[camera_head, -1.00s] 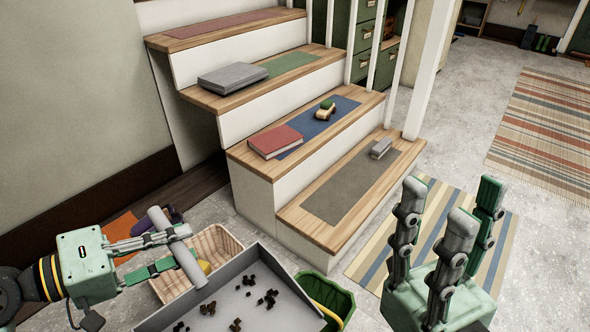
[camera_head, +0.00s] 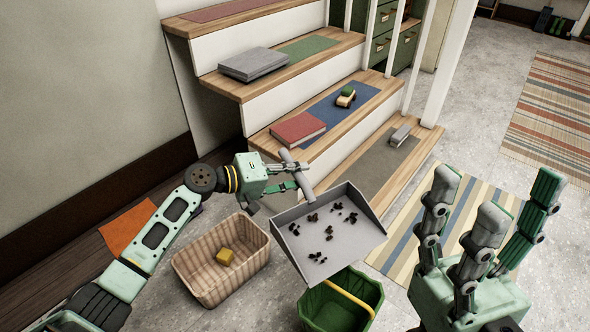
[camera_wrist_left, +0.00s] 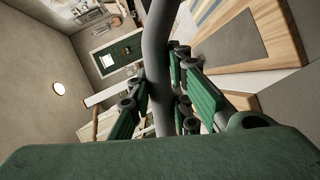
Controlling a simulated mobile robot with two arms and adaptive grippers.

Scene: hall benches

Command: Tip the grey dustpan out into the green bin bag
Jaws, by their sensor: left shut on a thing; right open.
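The grey dustpan (camera_head: 301,227) is in the middle of the head view, held above the floor with several dark crumbs (camera_head: 325,232) on it. My left gripper (camera_head: 290,181) is shut on its grey handle (camera_head: 294,172); the handle also runs between the fingers in the left wrist view (camera_wrist_left: 158,60). The green bin bag (camera_head: 322,307) stands open below the dustpan's near edge, with a yellow band across it; the dustpan hides part of its mouth. My right gripper (camera_head: 487,232) is open and empty at the lower right, fingers up.
A wicker basket (camera_head: 213,287) with a yellow block (camera_head: 225,256) stands left of the bag. Stairs behind hold a red book (camera_head: 298,129), a grey book (camera_head: 254,64), a toy car (camera_head: 346,97) and a grey object (camera_head: 400,136). A striped rug (camera_head: 402,254) lies right of the bag.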

